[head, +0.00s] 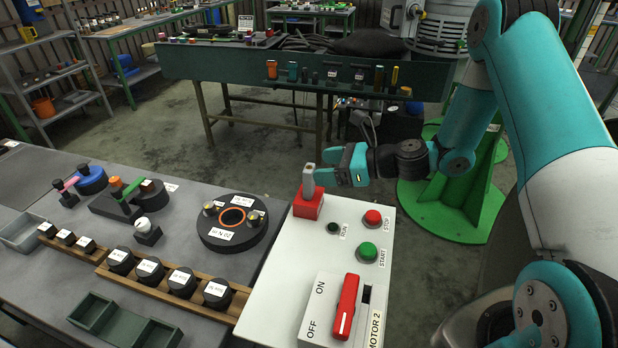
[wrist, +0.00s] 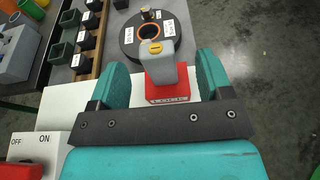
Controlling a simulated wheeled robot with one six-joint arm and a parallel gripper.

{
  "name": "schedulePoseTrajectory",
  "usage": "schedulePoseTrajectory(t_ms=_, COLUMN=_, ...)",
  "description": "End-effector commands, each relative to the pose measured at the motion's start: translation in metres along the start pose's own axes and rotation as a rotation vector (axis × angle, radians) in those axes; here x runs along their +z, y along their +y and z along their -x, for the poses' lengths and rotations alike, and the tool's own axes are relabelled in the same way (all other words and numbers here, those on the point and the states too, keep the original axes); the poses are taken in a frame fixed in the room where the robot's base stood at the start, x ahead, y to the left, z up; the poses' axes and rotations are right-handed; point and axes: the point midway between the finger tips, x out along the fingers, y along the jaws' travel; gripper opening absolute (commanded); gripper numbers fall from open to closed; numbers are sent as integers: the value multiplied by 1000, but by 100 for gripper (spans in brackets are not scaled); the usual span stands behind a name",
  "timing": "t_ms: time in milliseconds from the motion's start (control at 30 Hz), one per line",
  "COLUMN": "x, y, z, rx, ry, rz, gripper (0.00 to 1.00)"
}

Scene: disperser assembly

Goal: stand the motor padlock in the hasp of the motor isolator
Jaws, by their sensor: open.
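The padlock (head: 308,180) shows as a grey upright piece with a yellow inset on its top. It stands in a red block (head: 307,205) marked LOCK, at the far left corner of the white panel. My gripper (head: 340,160) is open and empty, just right of the padlock in the head view. In the wrist view the padlock (wrist: 157,62) appears between my two spread fingers, a little beyond them, with no contact visible. The motor isolator (head: 325,306) has a red handle (head: 345,307) beside ON and OFF labels. A dark slot (head: 366,294) lies right of the handle; I cannot make out the hasp clearly.
The panel (head: 275,290) also carries a red STOP button (head: 373,217), a green START button (head: 368,252) and a dark RUN lamp (head: 333,228). A black round fixture (head: 232,245) stands close on its left. Several dark labelled cups sit in a wooden rack (head: 150,281).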

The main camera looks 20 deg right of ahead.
Motion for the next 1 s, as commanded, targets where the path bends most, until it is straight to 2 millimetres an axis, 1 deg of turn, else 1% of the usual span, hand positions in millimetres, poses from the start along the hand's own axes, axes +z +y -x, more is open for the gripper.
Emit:
schedulePoseTrajectory(t_ms=33, x=1, y=1, z=-5, rx=3, ry=0, rz=0, gripper=72)
schedulePoseTrajectory(t_ms=233, x=2, y=2, z=-19, rx=4, ry=1, rz=-1, gripper=72)
schedulePoseTrajectory(t_ms=400, x=2, y=6, z=-46, rx=5, ry=2, rz=1, gripper=72)
schedulePoseTrajectory(t_ms=500, x=1, y=5, z=-58, rx=3, ry=2, rz=2, gripper=72)
schedulePoseTrajectory(t_ms=600, x=0, y=4, z=-63, rx=1, ry=1, rz=1, gripper=72)
schedulePoseTrajectory(t_ms=800, x=-1, y=4, z=-63, rx=0, ry=1, rz=0, gripper=72)
schedulePoseTrajectory(t_ms=867, x=-1, y=4, z=-63, rx=0, ry=1, rz=1, gripper=59)
schedulePoseTrajectory(t_ms=900, x=-1, y=4, z=-63, rx=0, ry=1, rz=1, gripper=49)
schedulePoseTrajectory(t_ms=967, x=-1, y=4, z=-63, rx=0, ry=1, rz=1, gripper=36)
schedulePoseTrajectory(t_ms=1000, x=-1, y=4, z=-63, rx=0, ry=1, rz=1, gripper=26)
